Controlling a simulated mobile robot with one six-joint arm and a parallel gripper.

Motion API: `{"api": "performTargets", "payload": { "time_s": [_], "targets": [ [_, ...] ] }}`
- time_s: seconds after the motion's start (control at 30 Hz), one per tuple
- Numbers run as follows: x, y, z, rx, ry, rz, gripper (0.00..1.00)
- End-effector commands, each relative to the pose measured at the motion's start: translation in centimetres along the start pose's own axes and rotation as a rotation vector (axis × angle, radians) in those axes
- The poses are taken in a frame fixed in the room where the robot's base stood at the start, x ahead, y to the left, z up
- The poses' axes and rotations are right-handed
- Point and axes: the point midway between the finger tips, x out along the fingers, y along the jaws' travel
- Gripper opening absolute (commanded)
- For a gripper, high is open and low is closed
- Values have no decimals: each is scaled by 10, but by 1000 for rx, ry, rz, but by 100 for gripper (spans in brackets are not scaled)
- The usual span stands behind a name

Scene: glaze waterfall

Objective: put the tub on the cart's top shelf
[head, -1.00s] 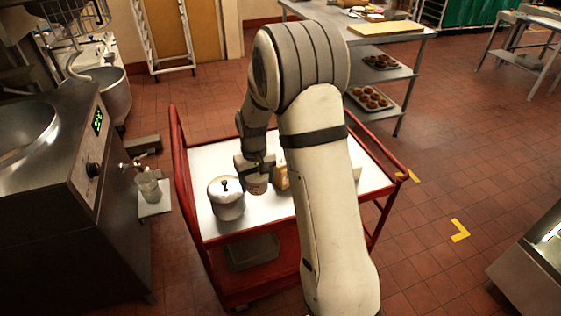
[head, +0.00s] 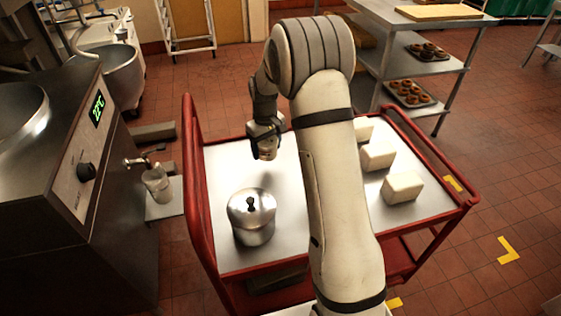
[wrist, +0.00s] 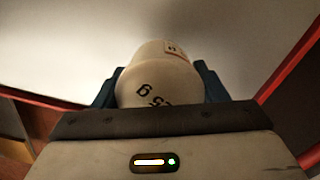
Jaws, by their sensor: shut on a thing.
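The tub is a small pale container with dark printed characters and a label, seen close in the wrist view (wrist: 158,85). My gripper (wrist: 160,92) is shut on it, one dark finger on each side. In the head view, my gripper (head: 266,138) holds the tub (head: 267,152) over the left rear part of the cart's top shelf (head: 228,165). The shelf is a bare pale metal surface in a red frame. A faint shadow lies below the tub, which seems a little above the shelf; the exact gap cannot be told.
A lidded metal pot (head: 252,218) stands at the shelf's front left. Several pale blocks (head: 402,187) stand on the right, partly behind my arm. Red rails (head: 196,190) edge the cart. Shelf around the tub is clear on the left.

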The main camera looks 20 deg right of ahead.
Motion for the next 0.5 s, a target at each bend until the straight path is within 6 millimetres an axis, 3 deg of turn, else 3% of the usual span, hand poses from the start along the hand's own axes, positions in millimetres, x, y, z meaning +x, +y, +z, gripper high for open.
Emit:
{"api": "performTargets", "payload": {
  "time_s": [0.5],
  "targets": [
    [56,-2,-1,-2,1,0,41]
  ]
}}
